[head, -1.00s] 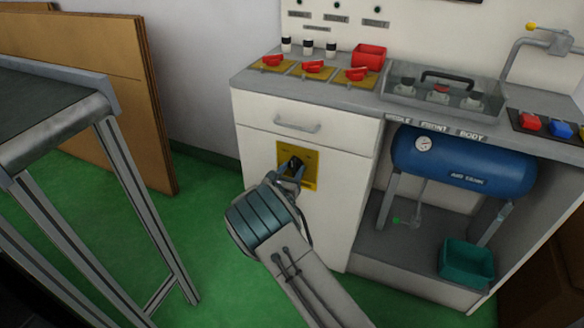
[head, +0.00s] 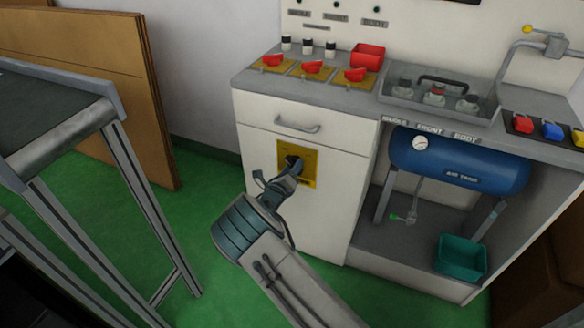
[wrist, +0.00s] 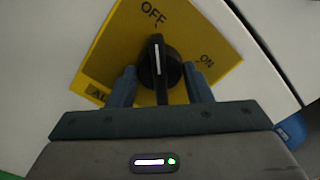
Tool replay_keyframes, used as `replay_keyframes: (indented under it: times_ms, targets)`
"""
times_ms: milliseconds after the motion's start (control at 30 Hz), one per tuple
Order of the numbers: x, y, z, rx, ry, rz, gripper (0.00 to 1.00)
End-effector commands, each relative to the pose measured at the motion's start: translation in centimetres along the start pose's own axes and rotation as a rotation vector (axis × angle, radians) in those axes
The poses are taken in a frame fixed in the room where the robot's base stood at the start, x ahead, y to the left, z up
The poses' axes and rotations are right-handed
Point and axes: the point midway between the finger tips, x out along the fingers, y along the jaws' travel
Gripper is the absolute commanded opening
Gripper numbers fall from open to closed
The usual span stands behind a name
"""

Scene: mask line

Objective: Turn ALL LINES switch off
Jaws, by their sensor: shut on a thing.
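The ALL LINES switch is a black rotary knob (wrist: 160,65) on a yellow plate (wrist: 222,72), which also shows in the head view (head: 311,171) on the white cabinet door. In the wrist view the plate reads OFF at the top and ON at the right; its lower label is mostly hidden. The knob's white line points up, toward OFF. My gripper (wrist: 160,88) has one finger on each side of the knob and is shut on it. In the head view my gripper (head: 291,170) reaches the plate and partly hides the knob.
A drawer handle (head: 297,125) is above the plate. Red switches (head: 312,67) on yellow plates sit on the counter above. A blue air tank (head: 460,163) and a teal bin (head: 462,258) are at the right. A conveyor table (head: 60,130) stands at the left, with green floor between.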

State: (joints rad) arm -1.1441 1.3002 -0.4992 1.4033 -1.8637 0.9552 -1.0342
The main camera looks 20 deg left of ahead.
Motion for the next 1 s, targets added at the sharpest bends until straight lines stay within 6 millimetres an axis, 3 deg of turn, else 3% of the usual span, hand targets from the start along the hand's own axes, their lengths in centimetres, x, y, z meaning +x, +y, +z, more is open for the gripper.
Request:
replay_keyframes:
  times_ms: [533, 567, 600, 633, 1000]
  targets:
    - [-0.05, 0.08, 0.13, -0.025, -0.003, 0.002, 0.23]
    - [-0.04, 0.08, 0.13, -0.024, -0.003, 0.002, 0.51]
    - [-0.04, 0.08, 0.13, -0.024, -0.002, 0.002, 0.62]
    - [-0.04, 0.07, 0.11, -0.024, -0.002, 0.002, 0.67]
    - [-0.52, -0.02, 0.05, -0.024, 0.000, 0.001, 0.67]
